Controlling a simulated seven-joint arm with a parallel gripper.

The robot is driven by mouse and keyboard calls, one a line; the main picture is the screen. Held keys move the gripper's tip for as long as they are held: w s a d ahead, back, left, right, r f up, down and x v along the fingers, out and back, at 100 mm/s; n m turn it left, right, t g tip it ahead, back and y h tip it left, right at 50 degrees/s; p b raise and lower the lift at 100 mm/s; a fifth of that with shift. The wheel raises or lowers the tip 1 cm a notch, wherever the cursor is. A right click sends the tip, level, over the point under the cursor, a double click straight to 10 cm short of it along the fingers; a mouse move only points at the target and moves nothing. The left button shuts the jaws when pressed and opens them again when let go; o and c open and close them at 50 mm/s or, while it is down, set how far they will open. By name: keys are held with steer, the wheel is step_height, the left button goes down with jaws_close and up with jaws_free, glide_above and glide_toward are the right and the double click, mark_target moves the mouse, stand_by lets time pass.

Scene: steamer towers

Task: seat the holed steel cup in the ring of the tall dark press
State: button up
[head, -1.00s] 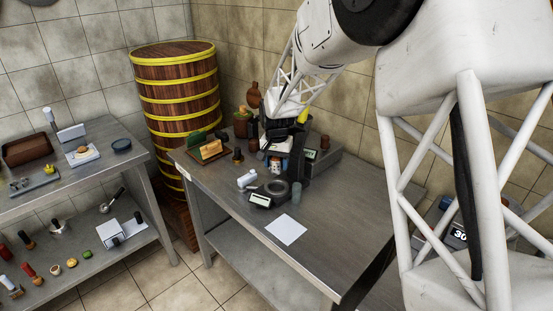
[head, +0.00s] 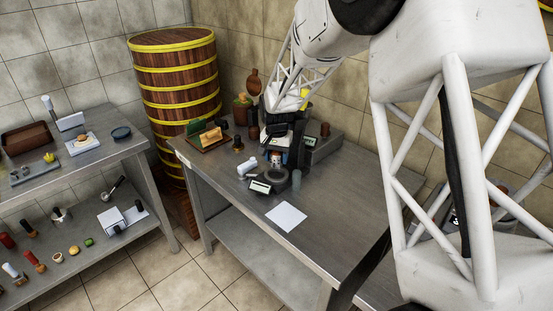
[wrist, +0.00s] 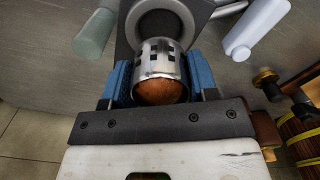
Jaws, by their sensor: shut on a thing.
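The steel cup (wrist: 158,55) has square holes cut in its wall and a brown, rounded surface showing at its near end. My gripper (wrist: 158,82) is shut on it, with a blue finger on each side; in the head view the cup (head: 276,158) shows small below the wrist. The press's dark grey ring (wrist: 134,22) lies just beyond the cup in the wrist view, and the cup overlaps its near edge. The ring (head: 275,180) also shows in the head view. The height gap between cup and ring cannot be told. My arm hides much of the press.
A small display unit (head: 260,187) and a white sheet (head: 287,217) lie in front. The table's front right is clear.

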mark_target(276, 177)
steer(key=shift+f, duration=0.7)
steer(key=shift+f, duration=0.7)
steer(key=shift+f, duration=1.25)
stand_by(2.0)
steer(key=o, duration=1.4)
steer(key=shift+o, duration=0.2)
steer(key=shift+r, duration=0.1)
steer(key=shift+r, duration=3.85)
